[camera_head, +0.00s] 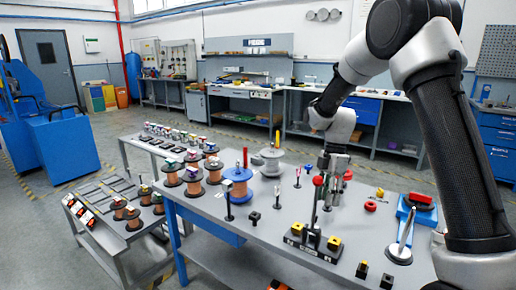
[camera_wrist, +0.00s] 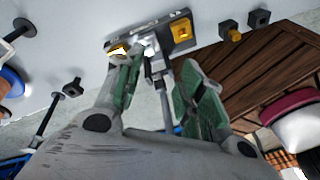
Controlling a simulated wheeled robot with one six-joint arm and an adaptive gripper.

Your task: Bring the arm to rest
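My arm comes in from the upper right in the head view and bends down to my gripper (camera_head: 330,170), over the middle of the grey workbench (camera_head: 222,212). In the wrist view the two green-padded fingers of my gripper (camera_wrist: 160,82) are spread apart, with no object seen held between them. Beyond the fingertips is a dark fixture base with yellow blocks (camera_wrist: 181,31) and a grey upright post. In the head view this fixture (camera_head: 295,241) stands at the front of the bench, its red-knobbed post (camera_head: 318,181) close to my gripper; I cannot tell whether they touch.
Copper wire spools (camera_head: 192,185) and a blue spool (camera_head: 238,184) stand left of my gripper. A blue holder with a red top (camera_head: 420,200) and a metal spindle (camera_head: 402,240) are at the right. Small dark blocks (camera_head: 387,281) lie near the front edge.

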